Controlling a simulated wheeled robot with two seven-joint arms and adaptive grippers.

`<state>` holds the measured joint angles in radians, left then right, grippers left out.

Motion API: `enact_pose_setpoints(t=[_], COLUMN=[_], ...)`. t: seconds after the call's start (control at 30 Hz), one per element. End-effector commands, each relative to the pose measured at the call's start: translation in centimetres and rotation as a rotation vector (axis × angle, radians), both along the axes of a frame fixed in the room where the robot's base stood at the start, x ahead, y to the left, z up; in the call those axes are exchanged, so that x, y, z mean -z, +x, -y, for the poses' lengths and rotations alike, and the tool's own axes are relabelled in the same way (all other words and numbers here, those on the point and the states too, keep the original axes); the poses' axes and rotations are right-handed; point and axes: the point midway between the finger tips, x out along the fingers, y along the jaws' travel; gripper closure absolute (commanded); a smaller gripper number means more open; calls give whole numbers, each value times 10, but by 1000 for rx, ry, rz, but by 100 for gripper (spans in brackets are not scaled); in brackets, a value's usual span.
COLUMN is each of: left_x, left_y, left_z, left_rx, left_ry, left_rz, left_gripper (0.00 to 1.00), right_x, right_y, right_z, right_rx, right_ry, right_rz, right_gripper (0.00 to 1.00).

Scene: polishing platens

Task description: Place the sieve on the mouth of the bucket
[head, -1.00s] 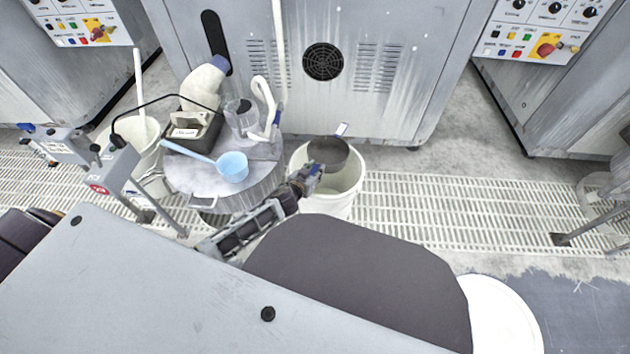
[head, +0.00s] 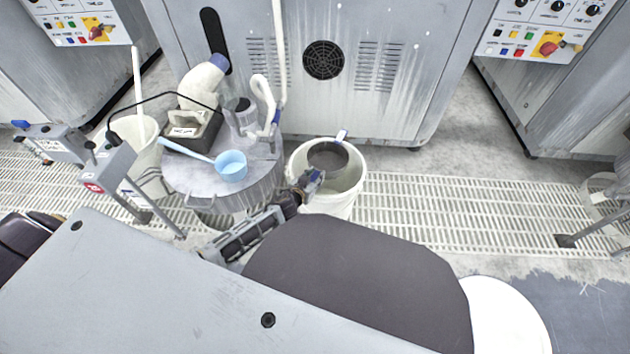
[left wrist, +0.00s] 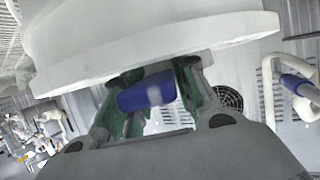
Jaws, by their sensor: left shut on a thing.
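The sieve (head: 327,157), a small round pan with a dark mesh, is over the mouth of the cream bucket (head: 345,203) in the head view. Its pale tab (head: 341,135) reaches the bucket's back rim. I cannot tell whether the sieve touches the rim. My left gripper (head: 312,181) is at the bucket's front left, shut on the sieve's blue handle. In the left wrist view my left gripper (left wrist: 150,98) has green fingers around the blue handle (left wrist: 147,93), close to the bucket's white rim (left wrist: 160,62). My right gripper is not in view.
A grey drum (head: 240,195) stands left of the bucket, with a light-blue dipper (head: 231,165) and a clear jug (head: 241,115) on top. A grey machine (head: 400,60) stands behind. Floor grating (head: 450,205) is clear to the right.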

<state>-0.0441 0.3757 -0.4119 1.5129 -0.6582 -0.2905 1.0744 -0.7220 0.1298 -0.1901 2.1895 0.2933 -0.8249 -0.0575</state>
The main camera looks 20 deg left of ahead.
Motion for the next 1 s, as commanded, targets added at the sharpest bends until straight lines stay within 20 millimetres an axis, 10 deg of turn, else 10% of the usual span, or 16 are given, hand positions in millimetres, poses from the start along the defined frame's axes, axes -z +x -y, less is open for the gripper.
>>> enact_pose_setpoints(t=[0.43,0.47,0.6,1.0], left_x=[8,9,9,8], left_y=[0,0,0,-1], left_z=[1,0,0,0], left_rx=[1,0,1,1], left_ry=[-1,-1,-1,-1], left_rz=[1,-1,-1,1], left_gripper=[100,70,52,50], right_x=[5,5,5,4], right_y=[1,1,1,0], right_z=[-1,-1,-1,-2], right_rx=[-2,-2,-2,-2], right_ry=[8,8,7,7], right_rz=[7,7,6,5], right_gripper=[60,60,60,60])
